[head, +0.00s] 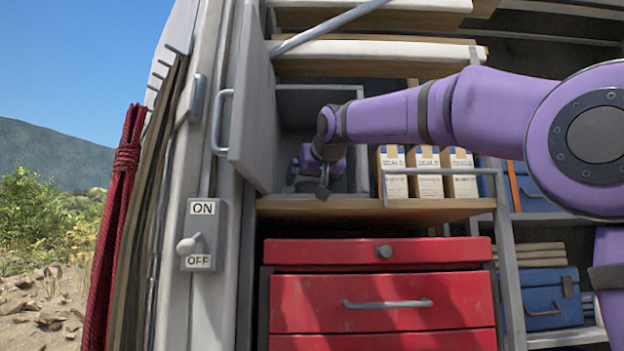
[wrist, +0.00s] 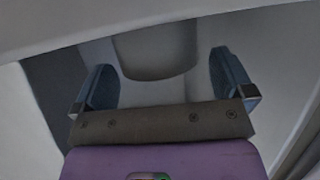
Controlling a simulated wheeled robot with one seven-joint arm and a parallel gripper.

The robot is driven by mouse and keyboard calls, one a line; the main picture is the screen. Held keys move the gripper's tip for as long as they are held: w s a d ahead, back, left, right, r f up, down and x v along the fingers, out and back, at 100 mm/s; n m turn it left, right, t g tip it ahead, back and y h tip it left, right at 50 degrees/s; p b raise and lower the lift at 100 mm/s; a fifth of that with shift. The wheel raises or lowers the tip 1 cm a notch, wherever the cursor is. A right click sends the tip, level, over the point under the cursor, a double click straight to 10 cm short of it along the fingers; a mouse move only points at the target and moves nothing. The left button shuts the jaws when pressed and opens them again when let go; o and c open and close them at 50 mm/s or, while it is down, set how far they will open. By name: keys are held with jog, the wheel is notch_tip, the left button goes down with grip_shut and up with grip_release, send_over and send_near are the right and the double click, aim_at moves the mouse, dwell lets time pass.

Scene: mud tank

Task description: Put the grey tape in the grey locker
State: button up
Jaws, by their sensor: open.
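The grey locker (head: 357,165) stands open on the wooden shelf, its grey door (head: 253,110) swung out to the left. My gripper (head: 320,185) is inside the locker's opening, pointing down and in. In the wrist view its two blue-grey fingers (wrist: 163,85) are spread apart. A grey rounded thing, which looks like the grey tape (wrist: 155,52), lies just beyond and between the fingers, apart from them. In the head view my wrist hides most of the locker's inside, and I cannot make out the tape there.
Several labelled boxes (head: 424,172) stand right of the locker behind a metal rail (head: 440,171). Below are red drawers (head: 380,302). An ON/OFF lever switch (head: 197,242) is on the left post. Blue cases (head: 550,300) sit at the lower right. Shelving is close above my arm.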

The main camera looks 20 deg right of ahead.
jog(key=shift+w+r, duration=0.25)
jog(key=v, duration=1.2)
jog(key=shift+r, duration=0.15)
jog(key=s+d+f+g, duration=0.2)
jog(key=s+f, duration=0.6)
jog(key=f, duration=0.7)
jog(key=s+d+f+g, duration=0.2)
jog(key=s+f, duration=0.7)
jog(key=f, duration=0.7)
jog(key=s+d+f+g, duration=0.2)
jog(key=s+f+g, duration=0.2)
jog(key=s+f, duration=0.5)
notch_tip(320, 180, down, 6)
jog(key=shift+s+d+f, duration=0.15)
jog(key=shift+s+d, duration=0.1)
jog(key=shift+d, duration=0.1)
